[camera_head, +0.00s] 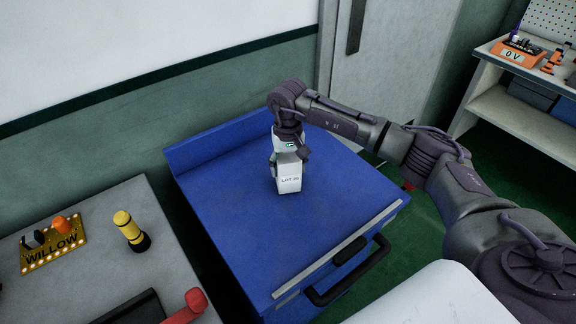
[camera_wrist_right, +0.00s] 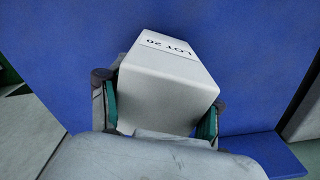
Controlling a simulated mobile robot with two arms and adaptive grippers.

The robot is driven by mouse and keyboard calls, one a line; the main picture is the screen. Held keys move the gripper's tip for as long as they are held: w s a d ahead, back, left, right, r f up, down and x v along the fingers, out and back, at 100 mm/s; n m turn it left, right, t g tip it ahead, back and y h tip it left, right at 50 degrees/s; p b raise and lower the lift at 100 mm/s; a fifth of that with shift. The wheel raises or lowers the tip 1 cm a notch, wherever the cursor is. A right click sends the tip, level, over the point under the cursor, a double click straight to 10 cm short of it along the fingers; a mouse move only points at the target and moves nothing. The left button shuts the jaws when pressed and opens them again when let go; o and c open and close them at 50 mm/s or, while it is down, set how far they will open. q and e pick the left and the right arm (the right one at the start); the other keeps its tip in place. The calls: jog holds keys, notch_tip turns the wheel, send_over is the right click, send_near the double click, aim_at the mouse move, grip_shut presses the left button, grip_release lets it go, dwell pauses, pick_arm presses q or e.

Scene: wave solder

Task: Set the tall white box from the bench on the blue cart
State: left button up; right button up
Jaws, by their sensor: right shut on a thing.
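The tall white box (camera_head: 289,178) has a label that reads LOT 20 in the right wrist view (camera_wrist_right: 165,85). It is upright over the middle of the blue cart (camera_head: 225,215). My right gripper (camera_head: 288,152) comes from above and is shut on the box, with a finger on each side of it in the wrist view (camera_wrist_right: 160,108). The box's base appears to be at the cart top, but I cannot tell whether it touches. The blue cart surface also fills the background of the wrist view (camera_wrist_right: 60,40). My left gripper is not in view.
A grey bench (camera_head: 75,285) at the lower left holds a WILLOW board (camera_head: 52,248), a yellow and black cylinder (camera_head: 130,230) and a red-handled tool (camera_head: 186,307). The cart has a black handle (camera_head: 350,275) at its front. The cart top around the box is clear.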

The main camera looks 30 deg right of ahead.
jog(key=o, duration=1.5)
jog(key=shift+o, duration=0.2)
jog(key=shift+f, duration=0.1)
notch_tip(320, 180, up, 12)
jog(key=shift+r, duration=0.1)
